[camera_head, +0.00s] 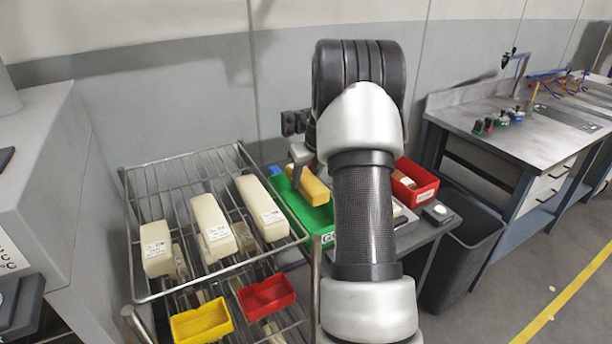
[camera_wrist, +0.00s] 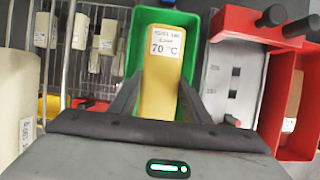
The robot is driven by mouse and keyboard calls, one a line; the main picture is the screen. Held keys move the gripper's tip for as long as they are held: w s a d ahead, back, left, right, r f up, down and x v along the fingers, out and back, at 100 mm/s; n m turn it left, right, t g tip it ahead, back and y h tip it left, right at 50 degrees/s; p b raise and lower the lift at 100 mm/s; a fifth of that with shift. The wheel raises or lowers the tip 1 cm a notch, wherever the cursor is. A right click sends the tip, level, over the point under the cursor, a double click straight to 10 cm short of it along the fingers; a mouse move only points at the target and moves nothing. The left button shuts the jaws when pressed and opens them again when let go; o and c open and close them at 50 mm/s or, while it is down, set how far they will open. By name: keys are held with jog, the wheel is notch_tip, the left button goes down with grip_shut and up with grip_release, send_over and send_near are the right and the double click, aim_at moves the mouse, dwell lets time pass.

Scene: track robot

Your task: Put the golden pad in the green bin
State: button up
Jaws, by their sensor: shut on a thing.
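The golden pad (camera_head: 308,187) is a yellow block above the green bin (camera_head: 320,224). In the wrist view the pad (camera_wrist: 160,88) carries a white label reading 70 °C. My gripper (camera_wrist: 158,105) is shut on the pad, with a finger on each side. The green bin's rim (camera_wrist: 150,14) shows behind and around the pad in the wrist view. The pad lies over the bin's opening; I cannot tell whether it touches the bin floor. My arm hides part of the gripper and the bin's right side in the head view.
A wire rack (camera_head: 150,290) with several cream blocks stands left of the bin. A yellow bin (camera_head: 201,322) and a red bin (camera_head: 267,297) sit lower on it. Another red bin (camera_head: 413,181) is right of my arm. A dark waste container (camera_head: 470,245) stands beside the bench.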

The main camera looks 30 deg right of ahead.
jog(key=shift+f+b, duration=1.3)
jog(key=shift+f, duration=2.2)
jog(key=o, duration=1.1)
jog(key=shift+r, duration=0.15)
jog(key=p+v, duration=0.2)
jog(key=v, duration=1.5)
jog(key=shift+a+r, duration=0.1)
jog(key=shift+r, duration=0.05)
